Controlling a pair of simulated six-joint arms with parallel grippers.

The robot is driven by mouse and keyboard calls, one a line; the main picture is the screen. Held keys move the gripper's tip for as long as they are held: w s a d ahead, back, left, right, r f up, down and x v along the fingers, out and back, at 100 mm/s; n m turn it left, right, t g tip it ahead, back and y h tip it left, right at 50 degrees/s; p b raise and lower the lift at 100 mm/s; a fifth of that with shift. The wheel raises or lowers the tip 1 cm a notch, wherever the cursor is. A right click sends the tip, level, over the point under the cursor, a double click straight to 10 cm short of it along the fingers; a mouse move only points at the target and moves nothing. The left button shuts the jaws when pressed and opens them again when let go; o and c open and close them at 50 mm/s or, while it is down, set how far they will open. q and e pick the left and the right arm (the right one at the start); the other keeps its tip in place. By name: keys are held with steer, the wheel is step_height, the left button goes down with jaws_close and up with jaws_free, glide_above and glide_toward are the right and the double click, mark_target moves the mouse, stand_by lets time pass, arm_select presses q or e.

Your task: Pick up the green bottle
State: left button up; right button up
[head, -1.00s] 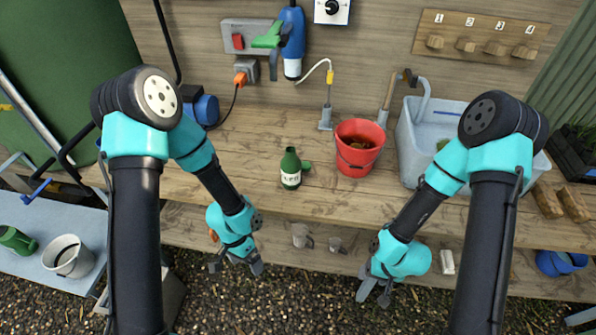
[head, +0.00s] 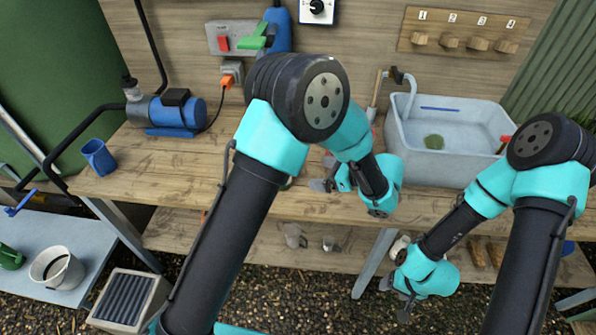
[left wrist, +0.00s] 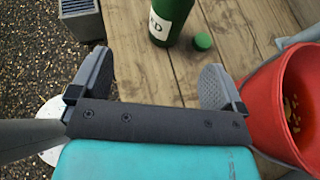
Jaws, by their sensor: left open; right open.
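The green bottle with a white label stands on the wooden bench; in the left wrist view the bottle (left wrist: 170,22) is at the top, its upper part out of frame. A small round green piece (left wrist: 203,41) is just right of it. My left gripper (left wrist: 155,82) is open and empty, its fingers pointing towards the bottle, which lies beyond them. In the head view my left gripper (head: 324,173) is over the bench, and my left arm hides nearly all of the bottle. My right gripper (head: 395,296) is open and empty, low in front of the bench.
A red bucket (left wrist: 286,115) stands close to the right of my left gripper in the wrist view. A grey sink (head: 455,158) is at the back right. A blue pump (head: 175,110) and a blue cup (head: 99,157) are on the left, with clear bench between them and my arm.

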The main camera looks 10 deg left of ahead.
arm_select(q)
steer(key=shift+w+d+r+t, duration=0.15)
steer(key=shift+d+r+t, duration=0.1)
steer(key=shift+d, duration=0.2)
steer(key=shift+w+d+r+t, duration=0.15)
steer(key=shift+d+r, duration=0.1)
steer(key=shift+d, duration=0.15)
steer(key=x, duration=1.2)
steer(key=shift+a, duration=0.2)
steer(key=shift+x, duration=2.55)
steer(key=shift+r, duration=0.1)
steer(key=c, duration=1.2)
